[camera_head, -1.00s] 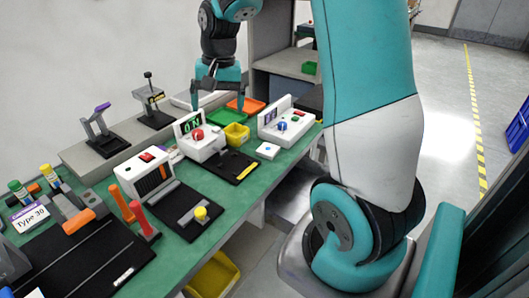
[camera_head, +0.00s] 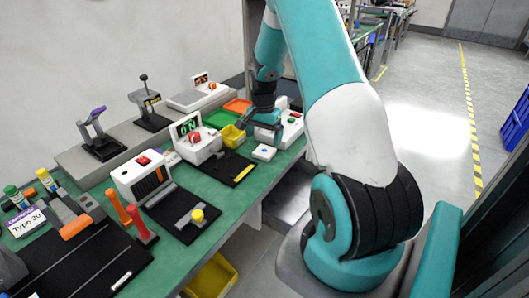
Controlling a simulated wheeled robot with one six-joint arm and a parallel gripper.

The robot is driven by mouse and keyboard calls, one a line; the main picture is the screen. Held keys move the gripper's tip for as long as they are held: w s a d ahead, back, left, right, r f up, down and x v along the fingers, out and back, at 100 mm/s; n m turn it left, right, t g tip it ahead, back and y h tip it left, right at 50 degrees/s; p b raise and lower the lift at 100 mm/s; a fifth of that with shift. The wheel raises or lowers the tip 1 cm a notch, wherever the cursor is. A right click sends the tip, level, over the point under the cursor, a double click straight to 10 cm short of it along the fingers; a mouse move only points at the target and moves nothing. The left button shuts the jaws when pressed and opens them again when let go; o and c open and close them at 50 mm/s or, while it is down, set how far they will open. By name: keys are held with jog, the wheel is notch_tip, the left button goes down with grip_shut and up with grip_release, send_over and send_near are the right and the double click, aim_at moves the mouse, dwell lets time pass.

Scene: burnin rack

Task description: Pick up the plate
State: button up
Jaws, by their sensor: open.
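No single thing is clearly the plate. Flat candidates are the black plate (camera_head: 230,170) with a yellow mark, lying on the green bench, and the small white block (camera_head: 264,152) with a blue dot. A green tray (camera_head: 218,118) and an orange tray (camera_head: 238,105) lie farther back. My gripper (camera_head: 262,134) is open and points down behind the white block, just right of the yellow bin. It partly hides the white device with knobs at the bench's right end. I see nothing between its fingers.
The yellow bin (camera_head: 232,136) and a white box with a green display (camera_head: 196,140) stand close left of my gripper. The white device (camera_head: 292,124) stands close right. Clamps (camera_head: 152,110) stand on the grey rear ledge.

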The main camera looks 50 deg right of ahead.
aim_at(265, 150)
jog(key=shift+s+f+p, duration=0.15)
jog(key=shift+f+p, duration=0.15)
jog(key=shift+f, duration=1.05)
jog(key=shift+s+f+p, duration=0.1)
jog(key=shift+f+p, duration=0.15)
jog(key=shift+f, duration=1.1)
jog(key=c, duration=1)
jog(key=shift+r, duration=0.1)
